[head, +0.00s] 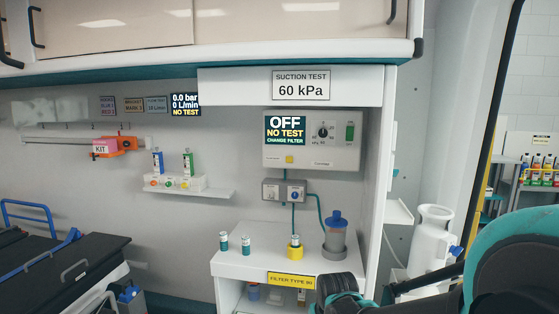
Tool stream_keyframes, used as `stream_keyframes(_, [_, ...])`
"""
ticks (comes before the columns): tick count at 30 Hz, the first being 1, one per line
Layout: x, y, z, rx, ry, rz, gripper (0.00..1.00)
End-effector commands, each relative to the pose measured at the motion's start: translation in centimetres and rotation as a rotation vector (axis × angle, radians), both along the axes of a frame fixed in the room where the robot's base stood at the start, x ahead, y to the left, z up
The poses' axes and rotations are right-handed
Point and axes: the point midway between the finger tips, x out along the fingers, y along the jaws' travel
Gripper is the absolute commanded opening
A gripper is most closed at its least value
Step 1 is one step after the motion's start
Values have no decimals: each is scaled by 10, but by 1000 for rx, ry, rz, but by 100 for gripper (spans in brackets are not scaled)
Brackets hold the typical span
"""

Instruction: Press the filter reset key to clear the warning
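The suction unit (343,155) is a pale box on the back wall of the alcove. Its dark display (285,130) reads OFF, NO TEST, CHANGE FILTER. A small yellow key (289,160) sits on its front below the display; its label is too small to read. A dark knob (323,132) and a green switch (349,132) are to the right of the display. Black and teal parts of my arm show at the bottom and lower right, well below the unit. No gripper fingers can be made out.
Below the unit, a white counter (270,265) holds two small filter-like cylinders, a yellow holder (295,252) with another cylinder, and a grey jar (335,238) with a blue top. A yellow FILTER TYPE sign (291,281) is on its front. A stretcher (60,265) stands left.

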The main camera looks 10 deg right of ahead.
Motion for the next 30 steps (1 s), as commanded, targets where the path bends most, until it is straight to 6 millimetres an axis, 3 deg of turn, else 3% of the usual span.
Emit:
stream_keyframes(2, [0, 0, 0, 0, 0, 0, 43])
stream_keyframes(12, [0, 0, 0, 0, 0, 0, 1])
stream_keyframes(30, [0, 0, 0, 0, 0, 0, 0])
